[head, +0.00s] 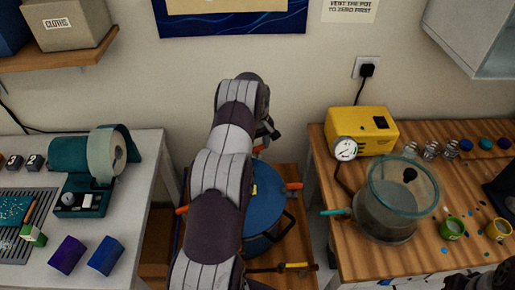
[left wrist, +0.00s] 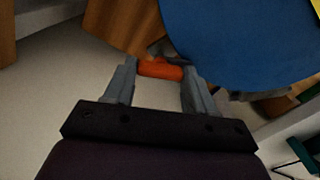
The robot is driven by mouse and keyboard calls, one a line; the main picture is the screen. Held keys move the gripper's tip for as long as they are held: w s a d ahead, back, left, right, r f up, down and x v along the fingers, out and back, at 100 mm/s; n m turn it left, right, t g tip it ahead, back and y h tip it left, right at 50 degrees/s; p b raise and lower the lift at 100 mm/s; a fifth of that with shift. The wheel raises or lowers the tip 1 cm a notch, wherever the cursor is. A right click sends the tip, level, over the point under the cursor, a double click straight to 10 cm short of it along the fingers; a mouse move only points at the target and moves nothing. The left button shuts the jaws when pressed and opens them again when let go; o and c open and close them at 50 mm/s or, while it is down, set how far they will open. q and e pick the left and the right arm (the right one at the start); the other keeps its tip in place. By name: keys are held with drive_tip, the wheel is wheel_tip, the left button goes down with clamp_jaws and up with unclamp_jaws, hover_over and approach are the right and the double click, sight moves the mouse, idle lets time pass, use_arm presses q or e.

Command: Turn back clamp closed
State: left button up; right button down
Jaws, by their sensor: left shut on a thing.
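The blue pressure pot (head: 268,200) stands low between the two tables, partly hidden behind my left arm. Orange clamp handles show at its left (head: 182,210) and right (head: 293,186). The back clamp's orange handle (head: 258,149) shows just past my arm. My left gripper (head: 268,132) is at the back of the pot. In the left wrist view its fingers (left wrist: 160,75) are shut on the orange clamp handle (left wrist: 160,69), beside the blue lid (left wrist: 240,40). Whether the clamp is latched cannot be told. A dark part of my right arm shows at the bottom right; its fingers cannot be made out.
The right table holds a yellow pump (head: 372,128) with a gauge, a clear chamber (head: 398,205) and small cups (head: 452,228). The left table holds a teal tape dispenser (head: 72,160) and dark blocks (head: 105,256). A yellow-ended bar (head: 285,267) lies in front of the pot.

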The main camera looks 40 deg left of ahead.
use_arm(q)
drive_tip(key=n+b, duration=0.1)
drive_tip(key=n, duration=0.3)
drive_tip(key=shift+n+b, duration=0.3)
drive_tip(key=shift+b, duration=0.1)
drive_tip(key=shift+n+b, duration=0.45)
drive_tip(key=shift+n, duration=1.55)
drive_tip(key=shift+r, duration=0.1)
drive_tip(key=o, duration=1)
drive_tip(key=shift+o, duration=0.2)
